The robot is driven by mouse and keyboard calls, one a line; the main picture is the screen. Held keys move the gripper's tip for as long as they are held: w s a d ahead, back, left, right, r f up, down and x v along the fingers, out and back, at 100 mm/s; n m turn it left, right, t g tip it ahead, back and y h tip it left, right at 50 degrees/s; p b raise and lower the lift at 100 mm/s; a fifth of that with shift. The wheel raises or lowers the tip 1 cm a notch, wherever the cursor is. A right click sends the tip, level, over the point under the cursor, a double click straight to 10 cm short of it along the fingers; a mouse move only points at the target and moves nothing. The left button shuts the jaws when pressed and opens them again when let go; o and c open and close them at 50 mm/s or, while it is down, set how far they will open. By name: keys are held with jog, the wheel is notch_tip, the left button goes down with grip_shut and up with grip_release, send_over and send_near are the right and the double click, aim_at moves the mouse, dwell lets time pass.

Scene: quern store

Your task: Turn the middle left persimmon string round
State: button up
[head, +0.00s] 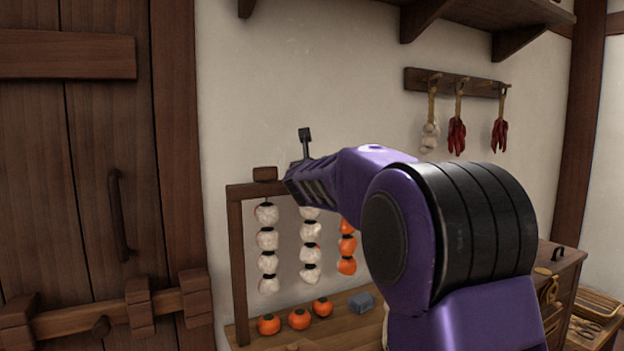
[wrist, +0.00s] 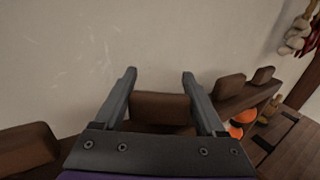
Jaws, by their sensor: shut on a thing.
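Persimmon strings hang from a wooden rack (head: 238,250) against the wall. The left string (head: 267,240) and the middle left string (head: 310,246) show whitish fruit to the head view. The string right of them (head: 347,246) shows orange fruit. Any string farther right is hidden behind my arm. In the wrist view my gripper (wrist: 160,88) has its fingers on either side of a brown wooden block (wrist: 160,106) on the rack's top rail, shut on it. In the head view my gripper's end is above the middle left string; its fingertips are hidden.
Another block (head: 265,173) sits on the rail at left, and two more (wrist: 230,88) (wrist: 263,75) at right. Loose persimmons (head: 299,319) and a grey-blue lump (head: 361,301) lie on the bench below. Garlic (head: 430,135) and chillies (head: 457,136) hang on a wall rack.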

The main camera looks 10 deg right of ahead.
jog(key=shift+a+n+y+b, duration=0.1)
jog(key=shift+n+y+b, duration=0.8)
jog(key=shift+y+b, duration=0.5)
jog(key=shift+y, duration=0.3)
jog(key=shift+n+y, duration=0.6)
jog(key=shift+y, duration=0.1)
jog(key=shift+a+r+n+y, duration=0.1)
jog(key=shift+a+n+y, duration=0.1)
jog(key=shift+n+y, duration=0.45)
jog(key=shift+a+n+y, duration=0.2)
jog(key=shift+n+y, duration=0.15)
jog(key=shift+y, duration=0.5)
jog(key=shift+a+n+g+y, duration=0.3)
jog(key=shift+n+y, duration=0.3)
jog(key=shift+y, duration=0.3)
jog(key=o, duration=1.3)
jog(key=shift+s, duration=0.15)
